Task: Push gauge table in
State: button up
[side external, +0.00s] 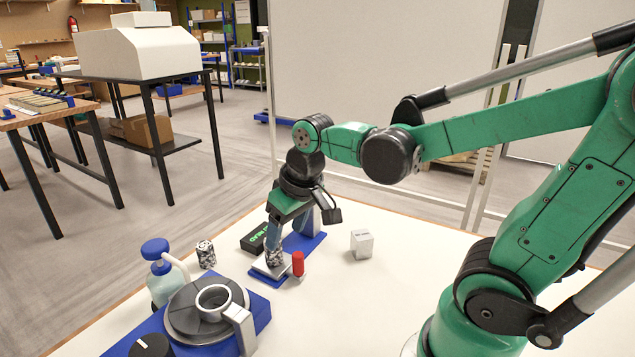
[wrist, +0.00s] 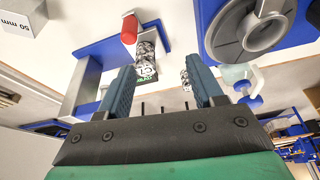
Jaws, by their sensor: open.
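The gauge has a blue base (side external: 303,243) with a grey upright, partly behind my gripper in the side view. Its small silver table plate (side external: 262,268) sits at the near end, and a black-and-white patterned cylinder (side external: 275,257) stands on it. In the wrist view, the blue base (wrist: 98,48) is left of centre and the patterned cylinder (wrist: 150,40) is ahead, between the finger lines. A red cylinder (side external: 298,263) is beside the plate. My gripper (side external: 272,240) is open and points down just above the plate area; in the wrist view (wrist: 165,72) nothing is clamped. Contact cannot be told.
A white block (side external: 362,244) stands to the right. A second patterned cylinder (side external: 206,254), a blue-topped bottle (side external: 162,285) and a round wheel device (side external: 185,325) are left. The table's front right is clear.

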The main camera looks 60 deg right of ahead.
aim_at(298, 254)
jog(key=d+f+g, duration=0.1)
jog(key=w+d+f+m+g, duration=0.1)
jog(key=d+f, duration=0.1)
jog(key=shift+w+d+g, duration=0.1)
jog(key=shift+d+g, duration=0.1)
jog(key=shift+g, duration=0.2)
jog(key=shift+d+f+m+g, duration=0.35)
jog(key=shift+f+m+g, duration=0.05)
jog(key=shift+f, duration=2.8)
grip_shut()
